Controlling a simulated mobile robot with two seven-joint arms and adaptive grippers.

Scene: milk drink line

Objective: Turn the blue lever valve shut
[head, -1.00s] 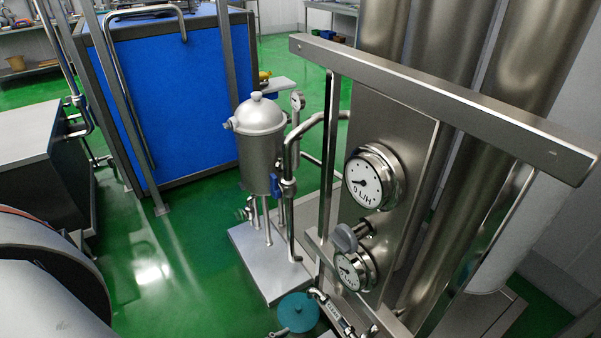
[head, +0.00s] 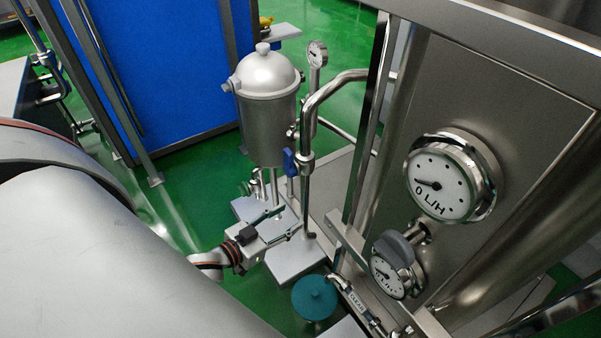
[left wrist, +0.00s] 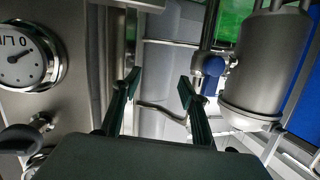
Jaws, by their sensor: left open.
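The blue lever valve (head: 289,161) sits on the upright steel pipe beside the small domed steel vessel (head: 267,115). Its blue handle hangs roughly downward in the head view. In the left wrist view the blue lever (left wrist: 210,66) is right of the fingers, in front of the pipe. My left gripper (head: 291,217) is below the valve in the head view, with its fingers pointing right. The left wrist view shows its two fingers (left wrist: 159,82) spread with nothing between them. The fingers are apart from the lever. My right gripper is not in view.
A panel with a round flow gauge (head: 448,177), a lower gauge (head: 389,277) and a grey knob (head: 393,248) stands to the right. A bent steel pipe (head: 336,84) rises beside the valve. A teal round disc (head: 315,298) is low in front. A blue cabinet (head: 165,70) stands behind.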

